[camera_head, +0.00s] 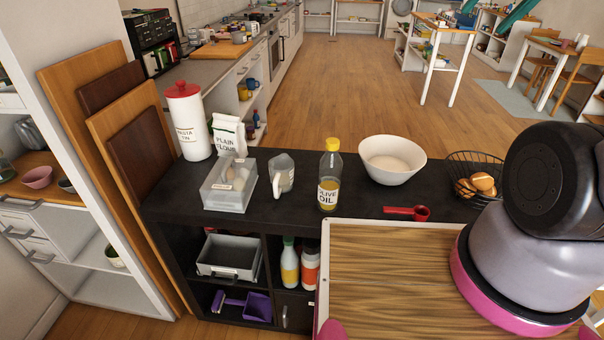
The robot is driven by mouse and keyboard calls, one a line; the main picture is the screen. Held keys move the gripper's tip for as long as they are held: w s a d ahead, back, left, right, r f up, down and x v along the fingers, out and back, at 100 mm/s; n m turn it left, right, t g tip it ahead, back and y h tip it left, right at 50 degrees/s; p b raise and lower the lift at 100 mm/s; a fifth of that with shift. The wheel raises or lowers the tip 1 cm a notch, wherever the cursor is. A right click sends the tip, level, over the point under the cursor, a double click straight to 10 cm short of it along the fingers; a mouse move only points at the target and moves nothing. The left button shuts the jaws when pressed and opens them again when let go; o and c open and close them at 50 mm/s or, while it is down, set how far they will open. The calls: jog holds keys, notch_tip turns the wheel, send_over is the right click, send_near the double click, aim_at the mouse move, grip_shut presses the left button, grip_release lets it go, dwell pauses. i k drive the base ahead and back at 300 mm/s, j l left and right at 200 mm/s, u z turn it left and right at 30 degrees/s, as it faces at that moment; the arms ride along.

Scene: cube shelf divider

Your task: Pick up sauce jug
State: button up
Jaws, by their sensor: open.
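A small pale grey jug with a white handle (283,174), which I take for the sauce jug, stands upright on the black shelf top (300,211). Its handle side faces toward me and slightly left. It stands between a clear box (229,190) on its left and an olive oil bottle (329,176) on its right, apart from the bottle and close to the box. Nothing holds the jug. My gripper is not in view; only a grey and pink part of my arm shows at the right.
A pasta tin (194,130) and flour bag (229,137) stand behind left. A white bowl (390,161), red scoop (409,212) and wire basket (470,172) stand right. Upright wooden boards (133,120) flank the shelf's left end. A wooden board (390,280) lies in front, right.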

aim_at(281, 167)
jog(key=k+j, duration=0.1)
jog(key=j, duration=0.3)
jog(key=k+j, duration=0.1)
jog(key=j, duration=1.1)
jog(key=k+j+z, duration=0.1)
jog(key=j, duration=0.35)
jog(key=k+j, duration=0.1)
jog(key=j, duration=0.3)
jog(key=i+j, duration=0.15)
jog(key=j, duration=0.2)
